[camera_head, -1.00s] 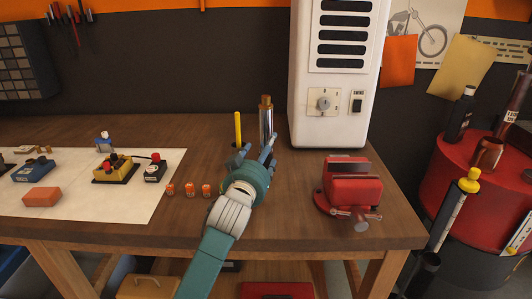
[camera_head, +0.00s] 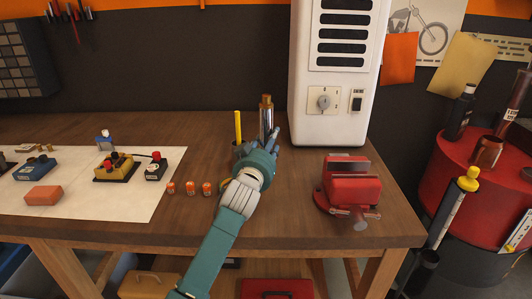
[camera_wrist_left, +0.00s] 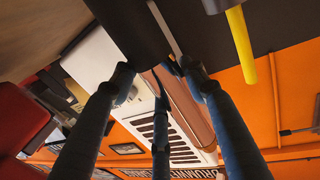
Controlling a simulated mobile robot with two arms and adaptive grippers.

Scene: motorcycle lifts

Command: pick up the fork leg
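The fork leg (camera_head: 266,122), taken here as the silver tube with a bronze-coloured top, stands upright near the back of the workbench. Its lower part is hidden behind my left gripper (camera_head: 256,146). In the left wrist view, my left gripper's fingers (camera_wrist_left: 160,75) are spread apart. A dark cylinder (camera_wrist_left: 128,28) and a brownish shape (camera_wrist_left: 196,115) show beyond and between them; they may be the fork leg. I cannot tell whether the fingers touch it. My right gripper is not in view.
A yellow rod (camera_head: 238,128) stands just left of the fork leg and also shows in the left wrist view (camera_wrist_left: 241,45). A white cabinet (camera_head: 335,125) is behind right, a red vise (camera_head: 350,184) at right. Small orange cans (camera_head: 188,189) stand left of my arm.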

